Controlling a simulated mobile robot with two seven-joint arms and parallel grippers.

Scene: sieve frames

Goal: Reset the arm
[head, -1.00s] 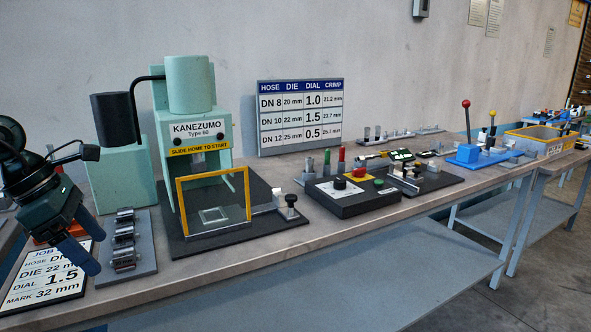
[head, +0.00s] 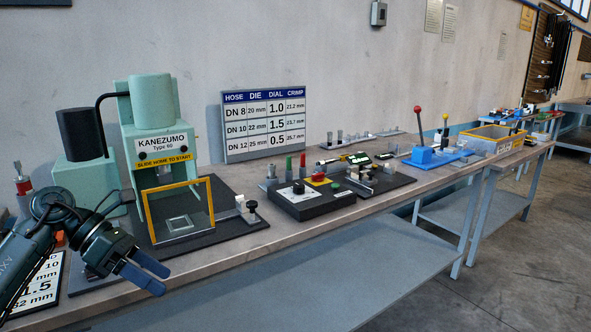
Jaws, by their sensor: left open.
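My left arm comes in from the left in the head view. Its gripper (head: 147,273) is open and empty, with its blue-grey fingers pointing down and right, in front of the bench's front edge as seen here. The arm partly covers the job card (head: 46,284) and the die rack on the bench behind it. My right gripper is not in view.
A green Kanezumo press (head: 158,130) with a yellow-framed guard (head: 180,181) stands behind the gripper. A black control box (head: 311,200) and a blue lever tool (head: 432,156) sit farther right on the bench (head: 240,247). Floor at lower right is clear.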

